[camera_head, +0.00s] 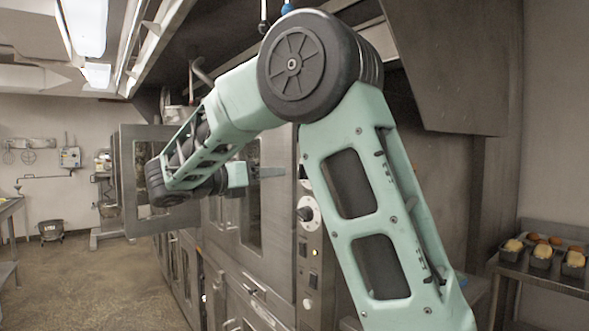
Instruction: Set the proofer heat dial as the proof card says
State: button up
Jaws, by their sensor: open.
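A control panel (312,262) runs down the front of the steel oven or proofer cabinet, left of my upper arm. On it is a round white dial (312,222) with a dark knob (304,213); its right side is close to my arm's edge, and its markings and setting are too small to read. My gripper (270,172) is in front of the cabinet, up and to the left of the dial, apart from it. I cannot make out a proof card.
Dark switches (303,249) and a smaller knob (307,303) sit below the dial. A cabinet door (128,185) stands open at the left. A steel table (545,280) with loaf tins (541,262) is at right. The floor (90,285) at left is mostly clear.

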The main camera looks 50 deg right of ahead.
aim_at(299, 171)
jog(key=d, duration=0.3)
jog(key=s+d+p, duration=0.1)
jog(key=d, duration=0.2)
jog(key=d+p, duration=0.1)
jog(key=d, duration=0.2)
jog(key=shift+s+d, duration=0.3)
jog(key=shift+s, duration=0.05)
jog(key=c, duration=1)
